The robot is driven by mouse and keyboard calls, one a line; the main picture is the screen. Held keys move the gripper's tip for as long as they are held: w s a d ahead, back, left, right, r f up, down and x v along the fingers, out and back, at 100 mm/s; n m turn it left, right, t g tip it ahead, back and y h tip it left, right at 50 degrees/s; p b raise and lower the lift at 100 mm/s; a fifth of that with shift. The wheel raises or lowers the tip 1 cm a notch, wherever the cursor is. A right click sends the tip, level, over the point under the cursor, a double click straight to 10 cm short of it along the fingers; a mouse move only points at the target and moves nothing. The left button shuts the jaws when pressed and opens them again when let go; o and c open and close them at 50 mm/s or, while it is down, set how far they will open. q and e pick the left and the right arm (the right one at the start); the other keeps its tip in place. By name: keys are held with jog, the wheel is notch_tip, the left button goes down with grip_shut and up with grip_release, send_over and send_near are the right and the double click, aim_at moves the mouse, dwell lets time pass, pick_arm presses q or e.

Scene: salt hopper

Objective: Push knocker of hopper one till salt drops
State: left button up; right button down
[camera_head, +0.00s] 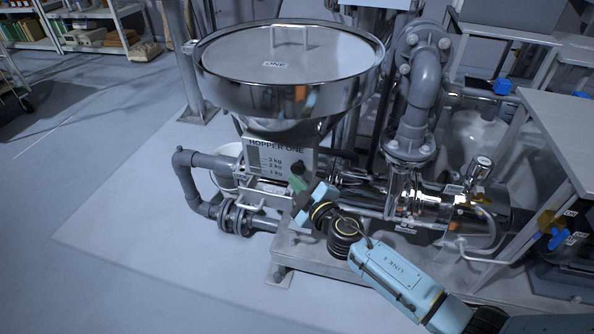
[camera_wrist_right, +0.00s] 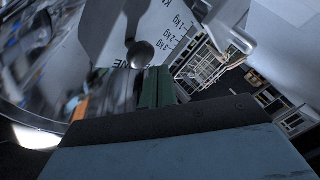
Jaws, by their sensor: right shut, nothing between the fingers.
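Hopper one (camera_head: 290,95) is a shiny round steel hopper with a lid marked ONE. Its front plate (camera_head: 268,160) reads HOPPER ONE and carries a kg scale, which also shows upside down in the right wrist view (camera_wrist_right: 160,28). A dark round knob, seemingly the knocker (camera_head: 299,168), is at the plate's right side; it shows as a dark ball in the right wrist view (camera_wrist_right: 140,54). My right gripper (camera_head: 297,183) is shut and empty, its green fingertips (camera_wrist_right: 157,82) right by the knob. I cannot tell whether they touch. My left gripper is out of view.
Grey pipes (camera_head: 420,100) and a steel cylinder (camera_head: 440,208) stand right of the hopper. A grey table (camera_head: 560,125) is at the right. A white bucket (camera_head: 228,160) is behind the plate. Floor at the left is clear up to the shelves (camera_head: 95,35).

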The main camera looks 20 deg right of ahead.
jog(key=shift+w+d, duration=0.1)
jog(key=shift+w, duration=0.05)
jog(key=shift+w+d, duration=0.15)
jog(key=shift+w, duration=0.1)
dwell(0.4)
jog(key=shift+w+d+b, duration=0.3)
jog(key=shift+w+d, duration=0.2)
jog(key=shift+w, duration=0.15)
dwell(0.9)
dwell(0.3)
jog(key=shift+s+a, duration=0.7)
jog(key=shift+s, duration=0.35)
jog(key=shift+s+a+p, duration=0.2)
jog(key=shift+s+a, duration=0.5)
jog(key=shift+s, duration=0.35)
jog(key=shift+s+a+p, duration=0.2)
jog(key=shift+s+a, duration=0.5)
jog(key=shift+s, duration=0.3)
